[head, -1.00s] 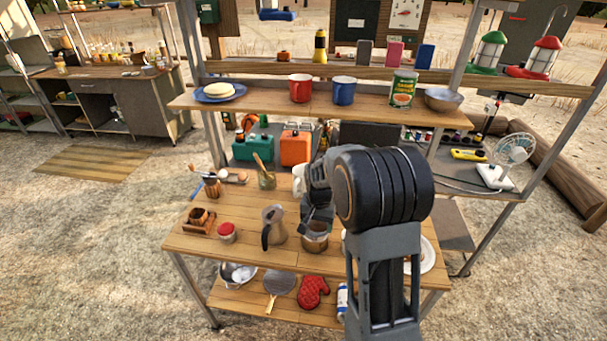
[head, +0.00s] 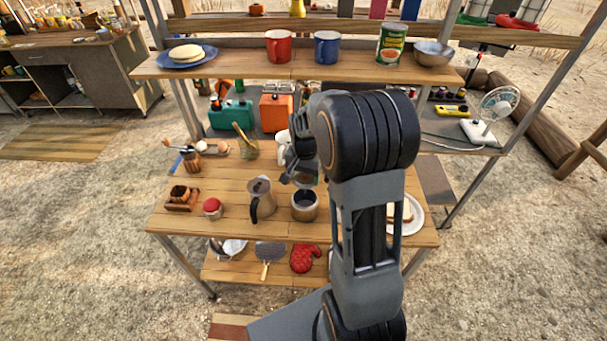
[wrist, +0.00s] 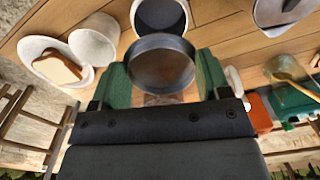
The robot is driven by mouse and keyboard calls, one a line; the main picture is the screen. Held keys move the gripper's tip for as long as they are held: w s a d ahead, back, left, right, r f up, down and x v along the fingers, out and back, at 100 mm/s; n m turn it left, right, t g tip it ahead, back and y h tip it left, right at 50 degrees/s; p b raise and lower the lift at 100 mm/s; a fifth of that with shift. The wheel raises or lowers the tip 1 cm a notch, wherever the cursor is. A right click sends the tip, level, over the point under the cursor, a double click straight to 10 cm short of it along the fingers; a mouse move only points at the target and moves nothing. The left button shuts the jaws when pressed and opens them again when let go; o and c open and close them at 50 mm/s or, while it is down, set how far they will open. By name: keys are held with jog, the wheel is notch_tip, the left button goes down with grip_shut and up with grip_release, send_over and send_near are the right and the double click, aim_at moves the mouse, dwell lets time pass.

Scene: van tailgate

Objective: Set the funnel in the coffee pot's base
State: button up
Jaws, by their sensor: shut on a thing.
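My gripper (head: 303,176) is shut on the funnel, a round metal cup (wrist: 162,66) held between the green fingertips in the wrist view. The coffee pot's base (head: 304,206) stands upright on the wooden table with its dark open top showing. In the head view my gripper is above the base's far side, with a gap between. In the wrist view the base (wrist: 161,14) lies just beyond the funnel, partly cut by the top edge. The pot's upper part (head: 261,197), with a black handle, stands left of the base. The funnel's lower end is hidden.
A white cup (wrist: 95,40) and a plate with bread (head: 413,222) are on the right. A shelf (head: 225,70) with mugs runs above the table's back.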

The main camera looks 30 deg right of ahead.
notch_tip(320, 180, down, 8)
jog(key=b, duration=0.6)
jog(key=shift+f, duration=0.25)
dwell(0.5)
jog(key=o, duration=1.1)
jog(key=shift+r, duration=0.1)
notch_tip(320, 180, up, 14)
jog(key=shift+f, duration=0.15)
